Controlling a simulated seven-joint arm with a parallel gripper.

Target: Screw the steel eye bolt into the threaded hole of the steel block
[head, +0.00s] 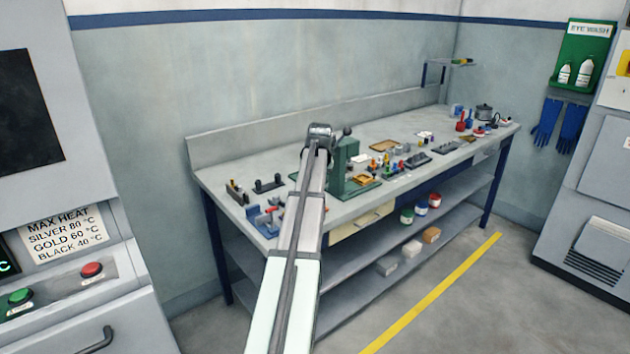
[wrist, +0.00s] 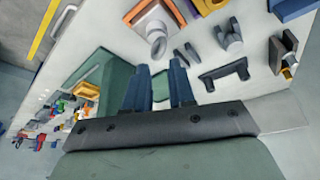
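My gripper (wrist: 160,72) shows in the wrist view as two dark blue fingers with a clear gap between them. It is open and holds nothing that I can see. In the head view my arm reaches over the workbench, and its fingers are hard to make out.
The workbench (head: 222,178) stands along the wall. A green press (head: 345,165) stands near its middle, beside my arm. Many small tools and parts crowd the right half. A dark bracket (wrist: 226,75) lies near the fingers. Bare bench surface shows between the parts.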

